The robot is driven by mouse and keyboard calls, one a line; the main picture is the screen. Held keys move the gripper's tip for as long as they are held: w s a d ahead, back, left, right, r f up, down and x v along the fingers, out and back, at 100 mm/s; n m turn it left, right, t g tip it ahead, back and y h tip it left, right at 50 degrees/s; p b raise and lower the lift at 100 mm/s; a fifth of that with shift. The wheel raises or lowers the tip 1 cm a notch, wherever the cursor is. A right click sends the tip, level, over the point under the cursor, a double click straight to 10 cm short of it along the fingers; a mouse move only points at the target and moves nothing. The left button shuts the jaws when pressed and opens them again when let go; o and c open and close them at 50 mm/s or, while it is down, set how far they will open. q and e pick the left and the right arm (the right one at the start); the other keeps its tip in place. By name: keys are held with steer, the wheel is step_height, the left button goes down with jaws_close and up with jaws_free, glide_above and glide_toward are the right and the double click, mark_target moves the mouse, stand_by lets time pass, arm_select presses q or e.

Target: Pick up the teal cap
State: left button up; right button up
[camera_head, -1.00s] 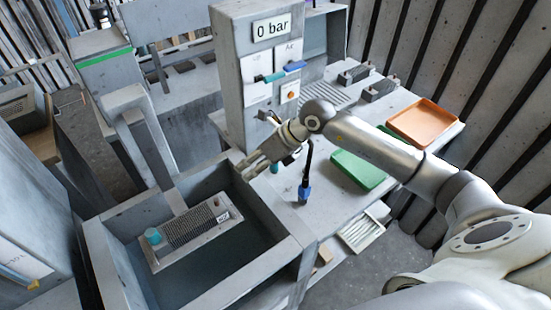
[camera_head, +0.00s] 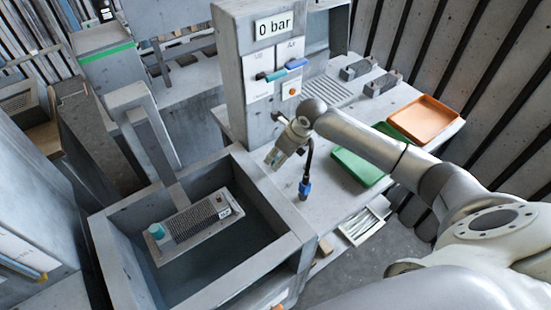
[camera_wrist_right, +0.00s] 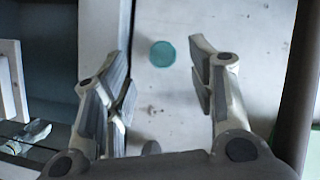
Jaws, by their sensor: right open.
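In the right wrist view, a round teal cap (camera_wrist_right: 162,54) lies on a pale grey surface, between and beyond the fingertips. It is not clearly visible in the head view, where my right gripper hides that spot. My right gripper (camera_head: 273,159) is open and empty, pointing down over the bench near the tank's edge; its two fingers also show in the wrist view, apart from the cap. Another teal round piece (camera_head: 156,231) sits at the left end of the grey perforated housing (camera_head: 203,220) in the tank. My left gripper is not in view.
The grey tank (camera_head: 265,266) is left of the gripper. A black hose with a blue end (camera_head: 304,189) stands close on its right. A green tray (camera_head: 357,168) and an orange tray (camera_head: 424,118) lie farther right.

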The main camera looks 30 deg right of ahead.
mark_target(277, 158)
steer(key=shift+p+x, duration=0.65)
steer(key=shift+x, duration=1.3)
steer(key=shift+w+d, duration=0.15)
steer(key=shift+r, duration=0.1)
steer(key=c, duration=0.9)
